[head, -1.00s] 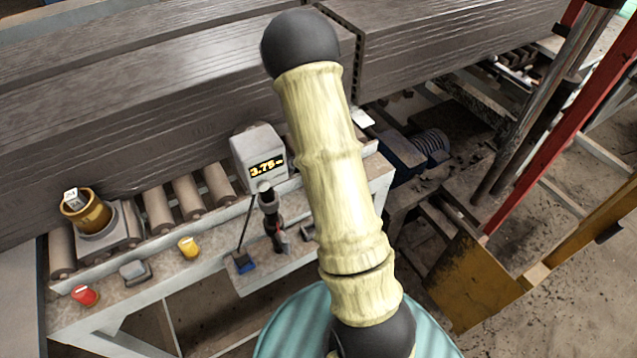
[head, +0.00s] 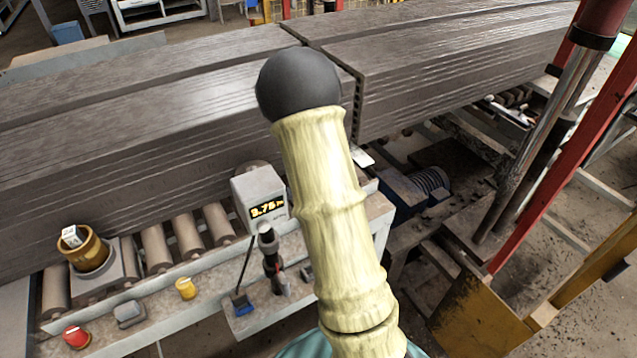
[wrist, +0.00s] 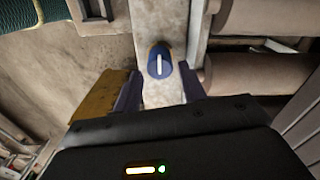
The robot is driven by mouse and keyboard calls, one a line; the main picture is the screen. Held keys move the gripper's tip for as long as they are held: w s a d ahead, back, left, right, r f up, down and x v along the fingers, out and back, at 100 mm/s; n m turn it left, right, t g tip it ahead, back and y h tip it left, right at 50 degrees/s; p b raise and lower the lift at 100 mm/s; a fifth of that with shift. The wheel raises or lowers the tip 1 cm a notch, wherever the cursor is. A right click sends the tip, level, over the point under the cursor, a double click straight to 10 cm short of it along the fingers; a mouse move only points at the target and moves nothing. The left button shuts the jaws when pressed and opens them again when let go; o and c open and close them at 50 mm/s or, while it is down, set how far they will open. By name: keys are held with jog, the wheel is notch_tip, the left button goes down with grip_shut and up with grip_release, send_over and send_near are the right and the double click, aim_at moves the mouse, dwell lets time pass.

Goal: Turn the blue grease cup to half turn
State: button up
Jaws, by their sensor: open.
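The blue grease cup (wrist: 159,62) shows in the wrist view as a round blue knob with a white line across its top. The line runs nearly up and down in that picture. The cup sits on a pale, stained metal strip (wrist: 158,18). My gripper (wrist: 160,90) is open, its two dark fingers spread to the left and right of the strip, with the cup centred ahead of the gap. I cannot tell how high the fingers are above it. In the head view neither the blue cup nor my gripper can be seen.
A long clay column (head: 180,130) lies behind. In the wrist view, rollers (wrist: 262,75) lie right of the strip.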

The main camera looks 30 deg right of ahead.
notch_tip(320, 180, up, 13)
jog(key=b, duration=0.1)
dwell(0.7)
